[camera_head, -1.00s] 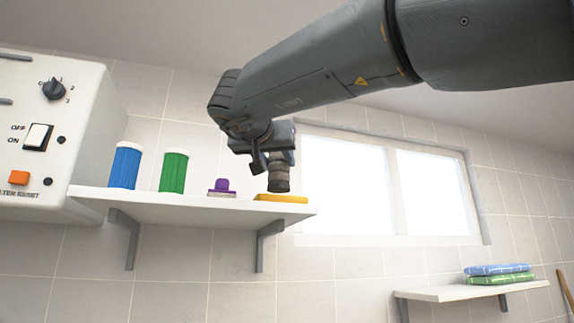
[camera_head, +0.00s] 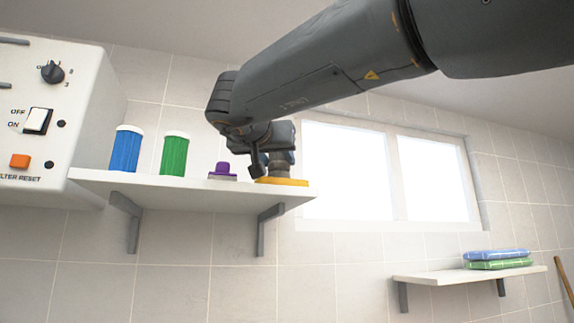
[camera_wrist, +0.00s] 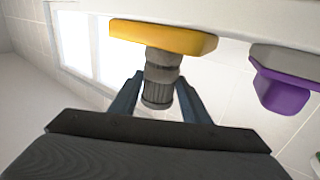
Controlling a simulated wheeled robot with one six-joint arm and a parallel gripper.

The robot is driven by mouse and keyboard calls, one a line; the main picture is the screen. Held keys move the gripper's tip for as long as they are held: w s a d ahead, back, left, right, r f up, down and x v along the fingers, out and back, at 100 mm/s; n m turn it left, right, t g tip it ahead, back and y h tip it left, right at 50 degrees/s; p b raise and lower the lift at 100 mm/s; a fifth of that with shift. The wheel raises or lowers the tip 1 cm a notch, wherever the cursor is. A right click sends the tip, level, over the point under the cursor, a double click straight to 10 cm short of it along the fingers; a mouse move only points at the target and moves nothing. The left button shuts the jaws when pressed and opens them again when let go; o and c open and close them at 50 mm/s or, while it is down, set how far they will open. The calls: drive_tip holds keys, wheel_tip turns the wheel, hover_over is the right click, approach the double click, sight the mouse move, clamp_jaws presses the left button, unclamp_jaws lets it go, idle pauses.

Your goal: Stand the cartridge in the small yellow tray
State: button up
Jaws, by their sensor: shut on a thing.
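The small yellow tray (camera_head: 290,182) lies at the right end of the wall shelf. The grey cartridge (camera_head: 284,172) is upright at the tray, with its lower end meeting it.
A purple-topped block (camera_head: 222,169) sits just left of the tray. Green (camera_head: 174,155) and blue (camera_head: 126,150) canisters stand farther left on the white shelf (camera_head: 200,188). A control box (camera_head: 50,120) is at far left. Folded towels (camera_head: 497,259) lie on a lower shelf at right.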

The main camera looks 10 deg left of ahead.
drive_tip(key=o, duration=1.2)
drive_tip(key=shift+s, duration=0.1)
drive_tip(key=s+b, duration=0.1)
drive_tip(key=s, duration=0.6)
drive_tip(key=shift+s+d, duration=0.1)
drive_tip(key=shift+s, duration=0.2)
